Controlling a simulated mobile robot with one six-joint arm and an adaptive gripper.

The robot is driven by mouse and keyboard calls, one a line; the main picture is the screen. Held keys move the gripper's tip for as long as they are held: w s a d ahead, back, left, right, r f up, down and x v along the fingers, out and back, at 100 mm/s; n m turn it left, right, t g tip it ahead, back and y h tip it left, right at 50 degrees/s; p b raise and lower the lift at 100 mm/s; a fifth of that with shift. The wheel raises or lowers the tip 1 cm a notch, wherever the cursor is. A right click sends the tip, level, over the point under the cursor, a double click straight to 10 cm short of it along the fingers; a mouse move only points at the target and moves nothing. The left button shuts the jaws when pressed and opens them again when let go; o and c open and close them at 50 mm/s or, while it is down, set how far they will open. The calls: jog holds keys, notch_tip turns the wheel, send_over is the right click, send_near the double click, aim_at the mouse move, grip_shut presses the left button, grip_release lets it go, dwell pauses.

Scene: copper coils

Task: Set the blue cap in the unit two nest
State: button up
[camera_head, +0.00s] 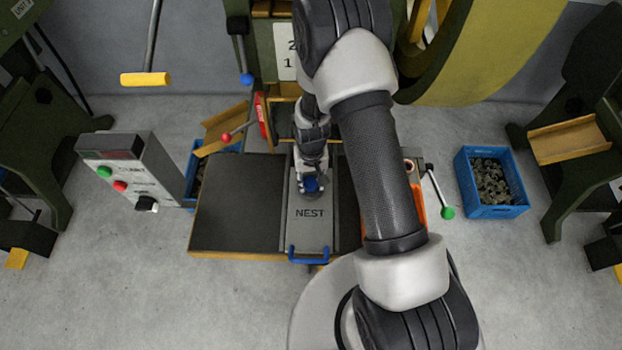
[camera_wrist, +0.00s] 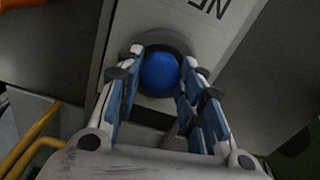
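The blue cap (camera_wrist: 158,73) is round and sits between my fingertips, over a dark round ring (camera_wrist: 182,43) in the grey slide plate marked NEST (camera_head: 311,228). From these views I cannot tell whether the cap rests fully in the ring or is slightly above it. My gripper (camera_wrist: 162,68) has a fingertip close against each side of the cap and appears shut on it. In the head view the cap (camera_head: 312,185) shows just below my gripper (camera_head: 312,172). The plate is on the middle machine, whose white sign (camera_head: 286,52) shows a 2.
A control box (camera_head: 132,170) with green and red buttons stands left. Blue crates hold dark parts at right (camera_head: 492,211) and partly hidden at left. A red-knobbed lever (camera_head: 227,137) and green-knobbed lever (camera_head: 447,213) flank the plate. A blue handle (camera_head: 308,258) is at its front.

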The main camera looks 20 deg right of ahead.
jog(key=o, duration=0.4)
jog(key=shift+o, duration=0.2)
notch_tip(320, 180, up, 13)
jog(key=p, duration=0.4)
notch_tip(320, 180, up, 8)
send_over(311, 182)
jog(key=s+r+t, duration=0.2)
jog(key=s+r, duration=0.4)
jog(key=r, duration=0.7)
jog(key=s+r+n+t, duration=0.1)
jog(key=s+r, duration=0.3)
jog(key=s, duration=0.3)
jog(key=s+r+t, duration=0.1)
jog(key=s+r, duration=0.4)
jog(key=s, duration=0.3)
jog(key=shift+s+r+n+t, duration=0.25)
jog(key=shift+s+n+t, duration=0.05)
jog(key=shift+n, duration=0.1)
